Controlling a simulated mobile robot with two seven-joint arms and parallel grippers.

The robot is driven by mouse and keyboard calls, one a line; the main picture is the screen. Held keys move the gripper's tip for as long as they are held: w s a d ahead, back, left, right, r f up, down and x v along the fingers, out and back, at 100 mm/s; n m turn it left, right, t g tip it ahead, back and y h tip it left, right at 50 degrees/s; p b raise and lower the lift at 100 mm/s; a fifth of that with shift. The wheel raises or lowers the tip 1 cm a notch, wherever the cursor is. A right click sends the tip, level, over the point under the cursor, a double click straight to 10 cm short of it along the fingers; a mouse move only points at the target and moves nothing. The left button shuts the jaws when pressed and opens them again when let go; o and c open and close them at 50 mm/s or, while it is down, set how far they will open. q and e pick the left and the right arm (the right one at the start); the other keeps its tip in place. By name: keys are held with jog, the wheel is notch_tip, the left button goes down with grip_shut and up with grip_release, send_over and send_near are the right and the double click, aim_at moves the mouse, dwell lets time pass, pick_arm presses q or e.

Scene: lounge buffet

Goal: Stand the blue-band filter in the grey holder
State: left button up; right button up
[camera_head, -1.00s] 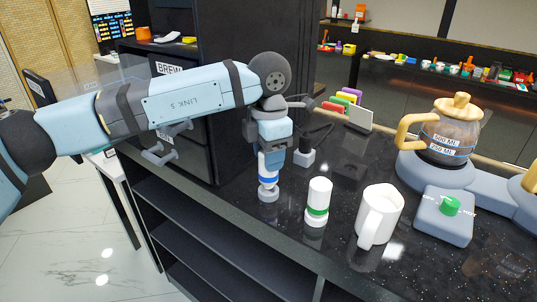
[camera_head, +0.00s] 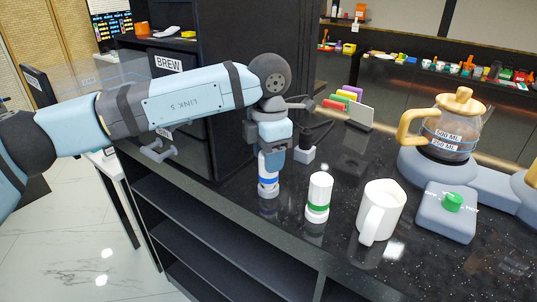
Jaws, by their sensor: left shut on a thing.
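The blue-band filter (camera_head: 268,171) is a white upright cylinder with a blue band near its lower end. My left gripper (camera_head: 271,153) is shut on its upper part, pointing down. My right gripper is not in view.
A green-band white cylinder (camera_head: 318,193) stands close to the right, then a white mug (camera_head: 381,209). A glass pot (camera_head: 450,135) and a grey box with a green knob (camera_head: 446,215) are farther right. The counter (camera_head: 245,205) has its front edge close to the holder.

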pick_arm(q)
jog(key=shift+f+b, duration=0.35)
jog(key=o, duration=1)
jog(key=shift+o, duration=0.2)
